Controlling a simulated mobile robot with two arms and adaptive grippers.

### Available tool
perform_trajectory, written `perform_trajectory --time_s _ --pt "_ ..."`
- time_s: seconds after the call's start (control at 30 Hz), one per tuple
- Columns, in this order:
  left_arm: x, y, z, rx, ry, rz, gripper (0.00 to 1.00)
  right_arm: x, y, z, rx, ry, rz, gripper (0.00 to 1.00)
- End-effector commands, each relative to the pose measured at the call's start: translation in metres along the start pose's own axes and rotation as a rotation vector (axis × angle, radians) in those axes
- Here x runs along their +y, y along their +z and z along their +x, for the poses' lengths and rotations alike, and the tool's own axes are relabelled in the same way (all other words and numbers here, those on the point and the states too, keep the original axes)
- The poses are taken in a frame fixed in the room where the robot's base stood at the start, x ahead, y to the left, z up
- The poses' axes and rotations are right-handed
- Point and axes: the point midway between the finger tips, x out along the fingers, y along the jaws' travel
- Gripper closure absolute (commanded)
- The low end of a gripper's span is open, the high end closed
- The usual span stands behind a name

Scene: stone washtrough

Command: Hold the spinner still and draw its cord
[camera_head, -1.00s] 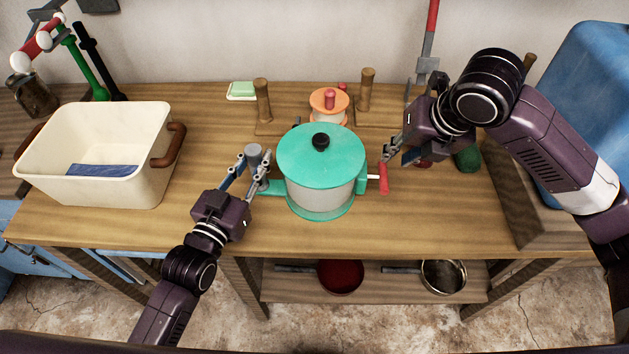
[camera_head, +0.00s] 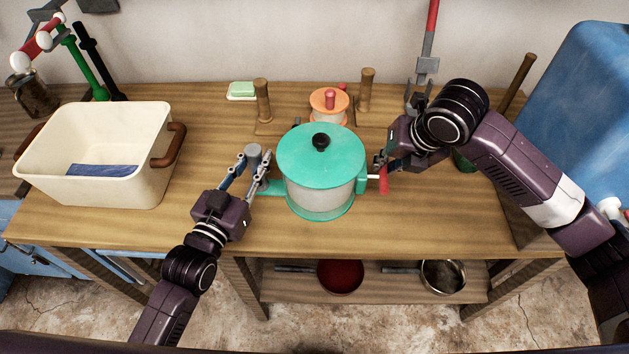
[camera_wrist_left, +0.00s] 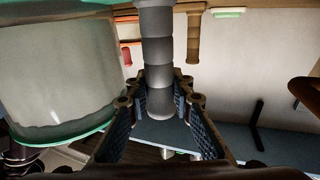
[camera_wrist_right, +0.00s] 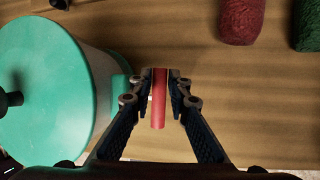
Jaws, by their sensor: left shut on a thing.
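The spinner has a teal lid (camera_head: 320,150) with a black knob, a clear bowl (camera_head: 320,198) and a teal base; it stands upright on the bench. A grey upright grip (camera_head: 253,151) is at its left side. My left gripper (camera_head: 256,172) is shut on this grip, which also shows between its fingers in the left wrist view (camera_wrist_left: 158,55). The red cord handle (camera_head: 384,182) is at the spinner's right side, close to its housing. My right gripper (camera_head: 383,162) is open, with its fingers on either side of the red handle (camera_wrist_right: 158,105). No drawn-out cord is visible.
A cream basin (camera_head: 100,185) stands at the left. An orange-lidded pot (camera_head: 328,104) and wooden posts (camera_head: 366,90) are behind the spinner. Red (camera_wrist_right: 242,18) and green (camera_wrist_right: 308,25) rolls lie beyond the right gripper. The bench front (camera_head: 420,230) is clear.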

Motion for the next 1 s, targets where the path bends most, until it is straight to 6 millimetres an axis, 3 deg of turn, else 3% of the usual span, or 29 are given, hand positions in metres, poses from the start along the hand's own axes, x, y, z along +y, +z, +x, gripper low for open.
perform_trajectory --time_s 0.13,0.37,1.0 --pt "0.0 0.001 0.0 -0.001 0.0 0.0 1.0 0.0 0.0 0.0 0.0 0.0 0.0 1.0" --pt "0.0 0.001 0.0 -0.001 0.0 0.0 1.0 -0.003 0.001 -0.001 -0.001 -0.001 0.001 1.0" --pt "-0.001 0.001 0.0 -0.002 -0.002 0.001 1.0 -0.079 0.007 -0.014 -0.003 -0.008 0.004 1.0"
